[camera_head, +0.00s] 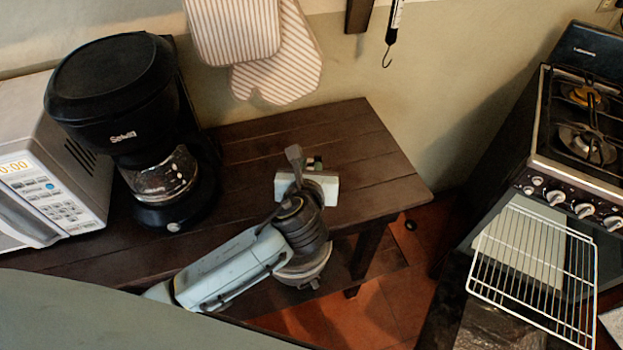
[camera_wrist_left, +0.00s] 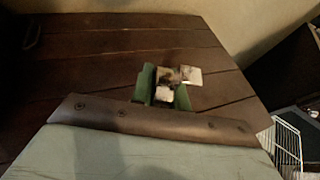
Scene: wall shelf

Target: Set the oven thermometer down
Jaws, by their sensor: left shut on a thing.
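My left gripper (camera_head: 314,166) reaches in over the right part of the dark wooden table (camera_head: 370,147). In the left wrist view its green fingers (camera_wrist_left: 165,88) are shut on a small pale object, which I take to be the oven thermometer (camera_wrist_left: 190,77). In the head view the gripper and wrist partly cover it, and a pale block (camera_head: 325,187) shows beside the wrist. Its dial cannot be made out. I cannot tell whether it touches the tabletop. My right gripper is not in view.
A black coffee maker (camera_head: 115,85) and a microwave (camera_head: 50,170) stand on the left of the table. Striped oven mitts (camera_head: 270,50) hang on the wall behind. A stove (camera_head: 580,130) and a white wire rack (camera_head: 535,265) are at the right. The table's right end is clear.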

